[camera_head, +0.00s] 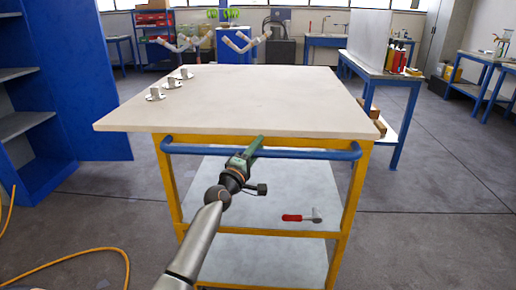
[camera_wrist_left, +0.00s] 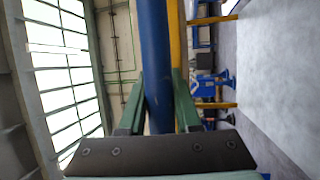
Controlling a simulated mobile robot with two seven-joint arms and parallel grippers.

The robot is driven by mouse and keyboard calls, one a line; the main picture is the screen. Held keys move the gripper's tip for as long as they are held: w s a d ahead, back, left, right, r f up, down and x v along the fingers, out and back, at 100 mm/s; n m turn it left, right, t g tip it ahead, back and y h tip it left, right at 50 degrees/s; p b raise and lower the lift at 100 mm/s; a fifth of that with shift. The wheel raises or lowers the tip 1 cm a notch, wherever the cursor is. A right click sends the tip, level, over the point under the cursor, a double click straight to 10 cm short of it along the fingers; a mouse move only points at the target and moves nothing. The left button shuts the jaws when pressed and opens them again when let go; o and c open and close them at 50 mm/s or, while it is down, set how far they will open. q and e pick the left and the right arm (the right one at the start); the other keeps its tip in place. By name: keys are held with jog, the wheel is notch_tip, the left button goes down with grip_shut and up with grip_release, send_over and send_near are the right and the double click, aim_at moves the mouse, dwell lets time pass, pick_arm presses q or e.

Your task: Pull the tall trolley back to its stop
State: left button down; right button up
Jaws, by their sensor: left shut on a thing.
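The tall trolley (camera_head: 265,105) stands right in front of me in the head view, with a pale flat top, a yellow frame and grey lower shelves. A blue push bar (camera_head: 310,154) runs along its near side, just below the top. My left gripper (camera_head: 255,146) is shut on this bar near its middle. In the left wrist view the green fingers (camera_wrist_left: 158,105) lie on either side of the blue bar (camera_wrist_left: 155,50). The stop cannot be made out. My right gripper is in neither view.
Several small metal brackets (camera_head: 172,84) sit at the top's far left. A red-handled tool (camera_head: 301,217) lies on the middle shelf. A blue cabinet (camera_head: 75,80) stands at left, with an orange hose (camera_head: 75,258) on the floor. A blue-legged bench (camera_head: 385,72) is at right. Open floor (camera_head: 430,220) lies near right.

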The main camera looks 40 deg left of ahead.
pick_arm(q)
jog(key=shift+d+f, duration=0.15)
jog(key=shift+f, duration=0.1)
jog(key=c, duration=1.1)
grip_release()
jog(key=o, duration=0.3)
jog(key=shift+s+r, duration=0.15)
jog(key=shift+s, duration=0.05)
jog(key=shift+o, duration=1)
jog(key=shift+r, duration=0.1)
jog(key=shift+s, duration=0.1)
jog(key=v, duration=1.2)
